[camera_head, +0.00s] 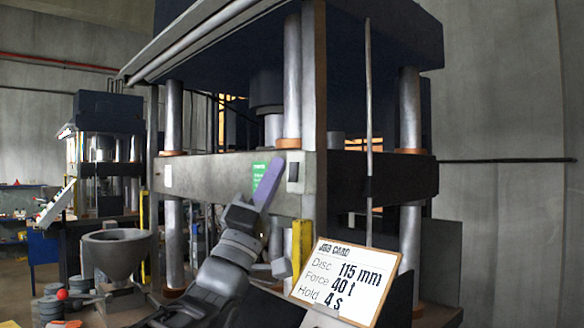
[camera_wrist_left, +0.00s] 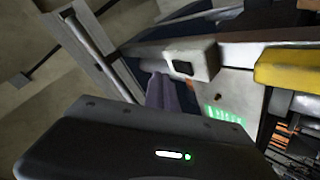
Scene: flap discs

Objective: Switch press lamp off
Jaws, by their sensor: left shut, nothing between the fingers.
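A dark switch on a pale plate (camera_head: 293,172) sits on the corner of the press's grey crossbeam. It also shows in the left wrist view (camera_wrist_left: 182,68). My left gripper (camera_head: 273,167) reaches up from below with its purple fingers shut and empty. Its tips are just left of the switch in the head view. The fingers show beside the switch in the left wrist view (camera_wrist_left: 158,72); I cannot tell whether they touch the beam. I cannot make out a lamp or whether it is lit. My right gripper is not in view.
The large press has steel columns (camera_head: 291,80). A green label (camera_head: 258,170) is beside my fingers. A yellow post (camera_head: 302,245) and a job card (camera_head: 342,280) reading 115 mm, 40 t, 4 s stand lower right. A grey bowl (camera_head: 116,250) stands left.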

